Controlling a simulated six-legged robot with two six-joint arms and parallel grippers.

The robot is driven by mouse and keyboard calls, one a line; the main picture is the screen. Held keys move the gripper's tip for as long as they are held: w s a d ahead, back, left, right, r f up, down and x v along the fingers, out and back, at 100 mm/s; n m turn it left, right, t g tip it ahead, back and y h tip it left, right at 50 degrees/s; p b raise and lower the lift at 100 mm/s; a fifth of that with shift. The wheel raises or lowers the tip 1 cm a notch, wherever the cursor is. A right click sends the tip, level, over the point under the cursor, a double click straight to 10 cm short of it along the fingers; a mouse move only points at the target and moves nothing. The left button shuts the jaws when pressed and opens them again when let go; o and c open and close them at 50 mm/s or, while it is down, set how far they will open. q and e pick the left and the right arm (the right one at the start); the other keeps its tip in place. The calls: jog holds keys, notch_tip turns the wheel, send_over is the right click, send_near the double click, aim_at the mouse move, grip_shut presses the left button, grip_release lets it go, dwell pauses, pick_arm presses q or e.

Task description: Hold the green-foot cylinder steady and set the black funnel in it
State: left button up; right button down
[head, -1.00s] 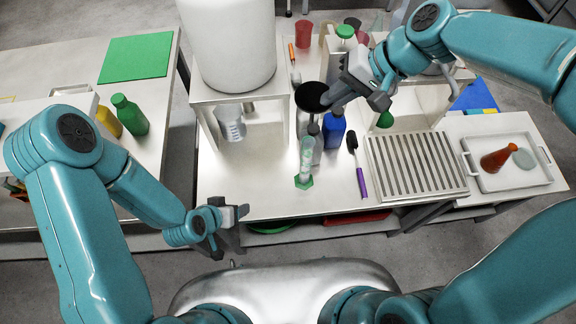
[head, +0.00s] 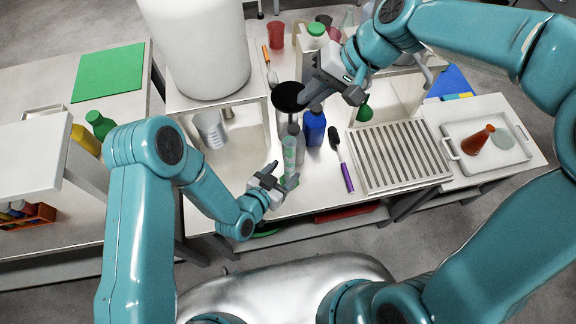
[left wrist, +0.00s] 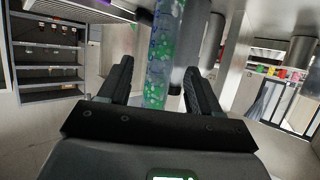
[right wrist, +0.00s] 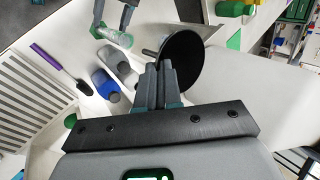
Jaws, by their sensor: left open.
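The clear cylinder (head: 289,155) with a green foot stands upright near the table's front edge; my left gripper partly covers its foot. My left gripper (head: 278,181) is open and low at the cylinder. In the left wrist view the cylinder (left wrist: 160,60) shows between its two spread fingers, with room on both sides. The black funnel (head: 287,96) is held by my right gripper (head: 312,100), up and behind the cylinder. In the right wrist view the fingers are shut on the funnel's edge, and its wide black mouth (right wrist: 184,62) shows beside them.
A blue bottle (head: 314,128) and a grey-capped bottle stand close behind the cylinder. A brush with a purple handle (head: 347,178) lies to the right, beside a ribbed rack (head: 400,155). A large white tank (head: 195,50) stands on a raised shelf at left. A beaker (head: 211,130) sits beneath it.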

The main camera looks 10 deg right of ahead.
aim_at(286, 169)
pick_arm(q)
jog(key=x, duration=0.4)
jog(key=shift+w, duration=0.1)
jog(key=c, duration=1)
jog(key=shift+c, duration=0.2)
dwell(0.7)
